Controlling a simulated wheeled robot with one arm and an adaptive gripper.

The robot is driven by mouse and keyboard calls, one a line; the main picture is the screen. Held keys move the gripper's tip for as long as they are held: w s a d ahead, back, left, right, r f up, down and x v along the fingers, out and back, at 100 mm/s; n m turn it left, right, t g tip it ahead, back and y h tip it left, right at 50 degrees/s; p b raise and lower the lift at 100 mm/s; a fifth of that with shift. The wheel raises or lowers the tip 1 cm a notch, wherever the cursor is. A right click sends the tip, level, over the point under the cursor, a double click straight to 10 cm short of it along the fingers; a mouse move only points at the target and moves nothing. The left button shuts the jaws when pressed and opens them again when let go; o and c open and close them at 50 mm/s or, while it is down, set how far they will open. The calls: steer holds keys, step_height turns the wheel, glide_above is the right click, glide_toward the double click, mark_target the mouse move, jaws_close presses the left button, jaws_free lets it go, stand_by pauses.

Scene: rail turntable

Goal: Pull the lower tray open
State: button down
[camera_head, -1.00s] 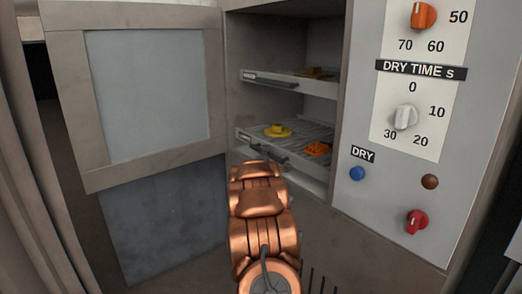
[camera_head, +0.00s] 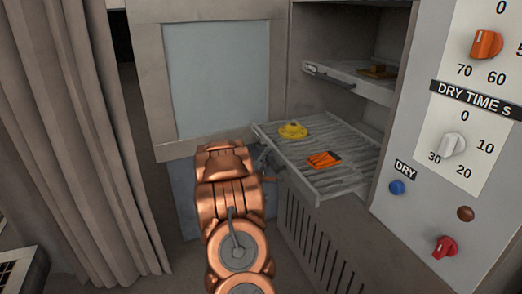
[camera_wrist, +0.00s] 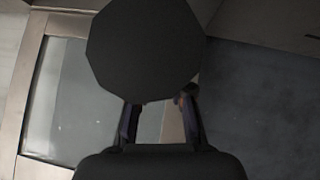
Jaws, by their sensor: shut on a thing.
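The lower tray (camera_head: 302,184) is a light, ribbed tray standing well out of the open cabinet, roughly level. A yellow piece (camera_head: 293,131) and an orange piece (camera_head: 322,159) lie on it. My gripper (camera_head: 268,166) is at the tray's front edge and is shut on its dark handle; my copper arm hides part of this contact in the head view. In the wrist view the two fingers of my gripper (camera_wrist: 157,112) show below a large dark round shape, which hides what is between them.
The upper tray (camera_head: 330,78) is inside the cabinet with a brown piece (camera_head: 378,71) on it. The open door (camera_head: 145,85) stands left of the tray. The control panel (camera_head: 425,175) is at the right, a curtain (camera_head: 75,130) at the far left. A slotted panel (camera_head: 310,240) lies below the tray.

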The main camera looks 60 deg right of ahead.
steer(key=shift+w+a, duration=0.4)
steer(key=shift+a, duration=0.05)
steer(key=c, duration=1)
jaws_free()
steer(key=a, duration=0.4)
steer(key=a+f, duration=0.1)
steer(key=a, duration=0.6)
steer(key=shift+s+a+f, duration=0.4)
